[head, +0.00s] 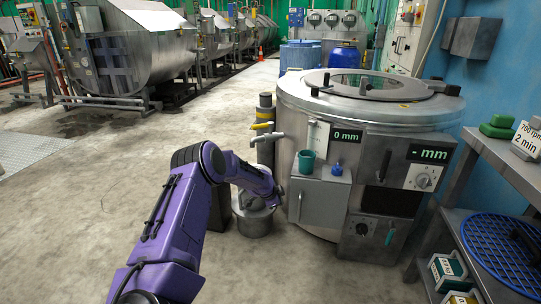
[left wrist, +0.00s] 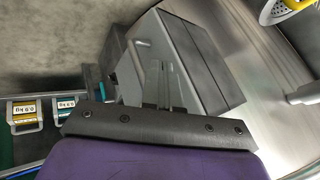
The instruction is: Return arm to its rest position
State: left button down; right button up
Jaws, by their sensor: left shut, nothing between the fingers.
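My purple left arm reaches in from the bottom of the head view, and its wrist end is beside the front of the steel drum machine (head: 290,107). The left gripper (head: 277,198) is small there, above a steel pot (head: 254,222) on the floor. In the left wrist view the left gripper (left wrist: 163,85) shows two thin fingers close together, shut and empty. Behind them is a grey metal box (left wrist: 190,60) against the curved drum wall (left wrist: 265,80). I cannot tell whether the fingers touch the box. My right gripper is in neither view.
A green cup (head: 306,161) and a small blue bottle (head: 337,170) stand on the drum's front ledge. A tap (head: 266,137) is left of it. A shelf with a blue grate (head: 500,250) and labelled boxes (head: 448,270) is at right. The floor at left is clear.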

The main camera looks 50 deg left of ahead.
pick_arm(q)
jog(key=a+p+v, duration=0.1)
jog(key=v, duration=0.3)
jog(key=s+d+f+n+y, duration=0.1)
jog(key=s+d+f+n, duration=0.2)
jog(key=d+n, duration=0.45)
jog(key=s+d+f+n+y, duration=0.1)
jog(key=s+d+f+n, duration=0.2)
jog(key=d+n, duration=0.45)
jog(key=s+d+f+m+g, duration=0.1)
jog(key=s+d+f, duration=0.3)
jog(key=s, duration=0.5)
jog(key=s+d+f+g, duration=0.1)
jog(key=s+d+g, duration=0.1)
jog(key=s+d, duration=0.5)
jog(key=s+d+f+m+g, duration=0.1)
jog(key=s+d+f, duration=0.2)
jog(key=s, duration=0.7)
notch_tip(320, 180, up, 19)
jog(key=s+p, duration=0.2)
jog(key=p, duration=1.7)
jog(key=shift+a+p, duration=0.3)
jog(key=shift+a, duration=0.05)
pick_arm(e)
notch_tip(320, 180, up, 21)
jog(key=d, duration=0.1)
